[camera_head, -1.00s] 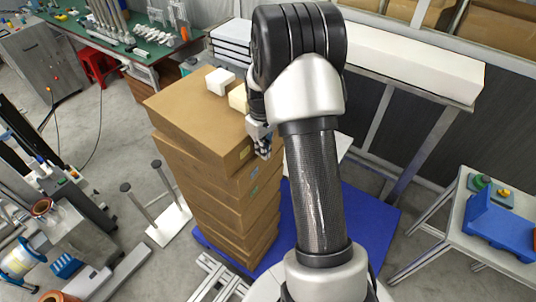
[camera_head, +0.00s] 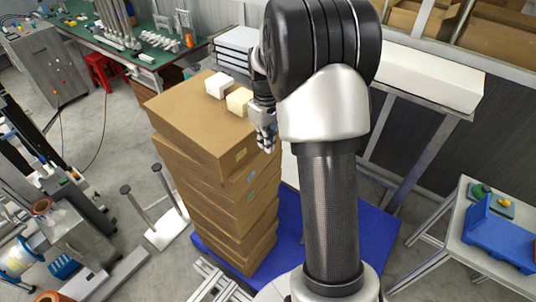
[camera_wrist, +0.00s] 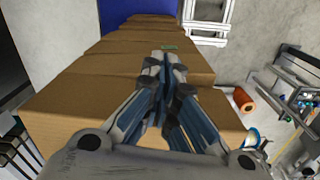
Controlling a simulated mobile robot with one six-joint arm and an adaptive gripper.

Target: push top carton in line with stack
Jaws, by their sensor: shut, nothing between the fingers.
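A tall stack of brown cartons (camera_head: 228,217) stands on a blue base. The top carton (camera_head: 190,122) sits out of line with those below, its left corner jutting past them. Two small blocks, one white (camera_head: 219,85) and one cream (camera_head: 239,102), rest on its top. My gripper (camera_head: 266,143) is shut and empty, pointing down beside the top carton's right side. In the wrist view my gripper (camera_wrist: 165,58) shows closed fingertips in front of brown carton faces (camera_wrist: 85,95). I cannot tell whether the fingers touch the carton.
The blue base (camera_head: 375,232) extends right of the stack. A white-based stand with two posts (camera_head: 166,232) is at left. A long shelf (camera_head: 435,78) runs behind my arm.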

